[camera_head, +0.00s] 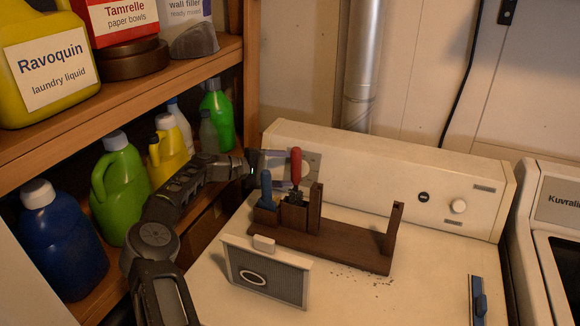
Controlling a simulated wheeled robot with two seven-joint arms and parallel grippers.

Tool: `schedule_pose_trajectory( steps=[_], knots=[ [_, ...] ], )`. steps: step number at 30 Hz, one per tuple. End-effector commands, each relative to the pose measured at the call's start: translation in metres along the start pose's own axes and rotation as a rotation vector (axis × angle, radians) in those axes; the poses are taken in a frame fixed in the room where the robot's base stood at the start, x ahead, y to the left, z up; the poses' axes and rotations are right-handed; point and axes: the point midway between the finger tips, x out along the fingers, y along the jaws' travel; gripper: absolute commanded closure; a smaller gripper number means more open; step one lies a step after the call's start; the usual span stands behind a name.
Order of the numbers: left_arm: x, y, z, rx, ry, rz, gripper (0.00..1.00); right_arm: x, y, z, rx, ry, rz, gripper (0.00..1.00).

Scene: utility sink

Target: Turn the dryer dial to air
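The dryer is a white machine with a raised control panel (380,170) along its back. A grey plate (314,160) sits at the panel's left part, partly behind a red-handled tool; any dial on it is hidden, and no "air" mark is readable. A round white knob (458,206) and a small dark button (423,197) are on the panel's right part. My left gripper (277,160) reaches in from the left, its fingers close to the grey plate. I cannot tell whether it touches anything or how far its fingers are apart. My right gripper is not in view.
A brown wooden rack (335,246) holding a red-handled tool (295,167) and a blue-handled tool (266,184) stands before the panel. A framed grey filter screen (266,272) stands in front. A blue-handled item (480,300) lies right. Shelves with bottles (121,186) line the left.

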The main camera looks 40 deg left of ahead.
Motion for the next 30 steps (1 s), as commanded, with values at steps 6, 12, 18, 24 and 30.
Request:
schedule_pose_trajectory(
  steps=[6, 12, 18, 24, 30],
  knots=[
    [0.0142, 0.0002, 0.0000, 0.000, 0.000, 0.000, 0.30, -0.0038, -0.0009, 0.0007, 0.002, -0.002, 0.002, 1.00],
    [0.0143, -0.0002, -0.0002, 0.000, 0.001, 0.000, 0.30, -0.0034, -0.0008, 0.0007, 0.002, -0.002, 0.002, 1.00],
    [0.0142, 0.0000, -0.0001, 0.000, 0.001, 0.000, 0.45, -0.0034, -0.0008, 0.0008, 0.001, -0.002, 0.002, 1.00],
    [0.0142, 0.0000, 0.0000, 0.000, 0.000, 0.000, 0.61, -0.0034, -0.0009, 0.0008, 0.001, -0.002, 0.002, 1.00],
    [0.0142, -0.0002, 0.0000, -0.001, 0.000, 0.000, 0.77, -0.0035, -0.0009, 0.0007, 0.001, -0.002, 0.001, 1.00]
  ],
)
